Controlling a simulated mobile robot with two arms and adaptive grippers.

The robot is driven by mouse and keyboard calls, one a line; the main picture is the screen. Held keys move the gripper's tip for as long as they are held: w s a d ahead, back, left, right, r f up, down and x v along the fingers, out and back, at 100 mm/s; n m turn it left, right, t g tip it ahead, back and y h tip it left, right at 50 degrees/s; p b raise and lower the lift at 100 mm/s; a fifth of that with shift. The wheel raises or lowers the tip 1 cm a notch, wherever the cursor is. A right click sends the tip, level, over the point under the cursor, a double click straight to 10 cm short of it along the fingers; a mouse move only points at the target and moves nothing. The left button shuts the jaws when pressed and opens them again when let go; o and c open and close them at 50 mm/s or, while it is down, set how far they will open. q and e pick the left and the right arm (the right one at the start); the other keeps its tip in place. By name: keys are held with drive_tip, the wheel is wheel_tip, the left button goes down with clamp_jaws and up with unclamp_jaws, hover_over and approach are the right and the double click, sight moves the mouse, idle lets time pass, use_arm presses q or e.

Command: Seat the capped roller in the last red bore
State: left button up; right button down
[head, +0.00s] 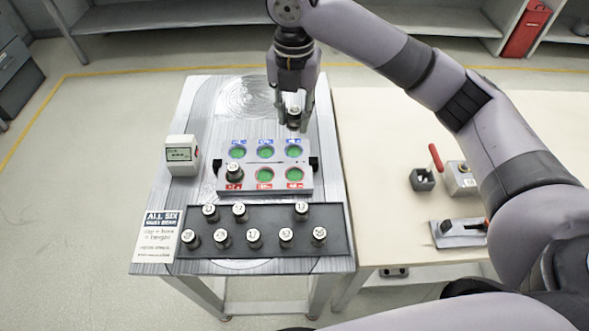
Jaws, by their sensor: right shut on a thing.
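My right gripper (293,124) reaches in from the right and is shut on a capped roller (293,113). It holds the roller upright above the back right of the grey bore plate (275,187). The plate has a back row of bores with blue labels and a front row with red labels. A capped roller (233,172) stands at the front left red bore. The middle red bore (264,175) and the right red bore (294,174) show green and look empty. The blue bores (265,150) also show green. My left gripper is not in view.
A dark rack (270,220) with several capped rollers lies in front of the plate. A white display box (181,155) and a sign card (159,236) are at the left. A cream table (372,145) at the right carries a small dark block (422,179) and tools.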

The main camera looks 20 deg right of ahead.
sight(295, 178)
wheel_tip(295, 178, down, 18)
drive_tip(key=shift+r+p, duration=0.1)
drive_tip(key=shift+p, duration=1)
drive_tip(key=shift+f, duration=0.2)
drive_tip(key=shift+s+f, duration=0.4)
drive_tip(key=shift+f, duration=0.05)
drive_tip(key=c, duration=1.6)
unclamp_jaws()
drive_tip(key=o, duration=0.4)
drive_tip(key=shift+w+f, duration=0.15)
drive_tip(key=shift+f, duration=0.05)
drive_tip(key=shift+c, duration=0.2)
drive_tip(key=shift+r, duration=0.1)
